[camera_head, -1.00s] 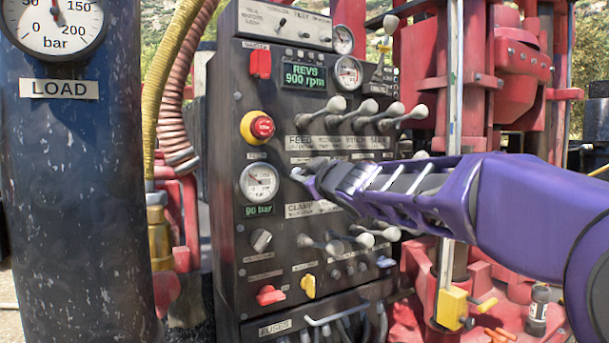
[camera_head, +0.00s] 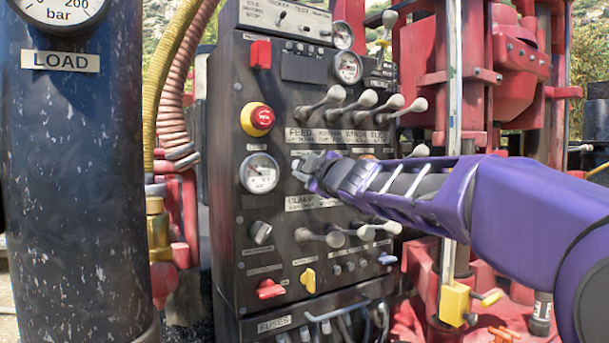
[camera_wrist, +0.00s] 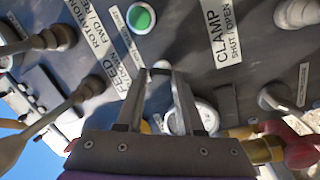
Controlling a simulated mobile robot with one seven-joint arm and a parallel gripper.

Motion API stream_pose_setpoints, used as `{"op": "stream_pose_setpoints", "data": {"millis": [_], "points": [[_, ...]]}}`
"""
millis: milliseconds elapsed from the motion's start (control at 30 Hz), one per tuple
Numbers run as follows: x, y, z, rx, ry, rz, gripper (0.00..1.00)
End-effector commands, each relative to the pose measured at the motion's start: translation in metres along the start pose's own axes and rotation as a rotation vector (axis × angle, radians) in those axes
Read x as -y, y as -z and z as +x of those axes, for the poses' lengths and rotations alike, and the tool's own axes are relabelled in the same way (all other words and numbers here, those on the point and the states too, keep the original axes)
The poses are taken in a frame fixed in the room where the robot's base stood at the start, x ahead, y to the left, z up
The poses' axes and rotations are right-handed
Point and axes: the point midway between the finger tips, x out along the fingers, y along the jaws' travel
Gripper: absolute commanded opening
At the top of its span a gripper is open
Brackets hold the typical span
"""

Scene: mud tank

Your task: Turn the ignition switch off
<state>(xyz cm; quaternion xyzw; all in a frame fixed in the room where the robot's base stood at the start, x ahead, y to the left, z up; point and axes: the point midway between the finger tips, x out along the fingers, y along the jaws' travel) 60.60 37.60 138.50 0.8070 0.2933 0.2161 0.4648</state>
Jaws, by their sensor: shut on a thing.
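The black control panel (camera_head: 225,180) fills the middle of the head view. My gripper (camera_head: 303,165) reaches in from the right, its tips at the panel face just right of the white round gauge (camera_head: 259,173). It is shut on a small grey part, which I take to be the ignition switch; the fingers hide most of it and its turned position is unclear. In the wrist view my gripper (camera_wrist: 161,70) points at the panel between the FEED label (camera_wrist: 104,75) and the CLAMP label (camera_wrist: 222,35). The screen (camera_head: 303,68) is dark.
Grey levers (camera_head: 337,97) stick out above my gripper, and more levers (camera_head: 335,238) lie below it. A red emergency button (camera_head: 262,118), a grey knob (camera_head: 260,232) and a yellow switch (camera_head: 308,281) are on the panel. A dark cylinder (camera_head: 75,180) stands left.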

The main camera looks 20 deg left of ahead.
Motion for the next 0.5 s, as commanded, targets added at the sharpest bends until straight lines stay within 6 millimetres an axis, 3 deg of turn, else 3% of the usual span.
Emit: {"op": "stream_pose_setpoints", "data": {"millis": [500], "points": [[0.0024,-0.0016,0.0001,-0.050,-0.028,-0.389,0.00]]}}
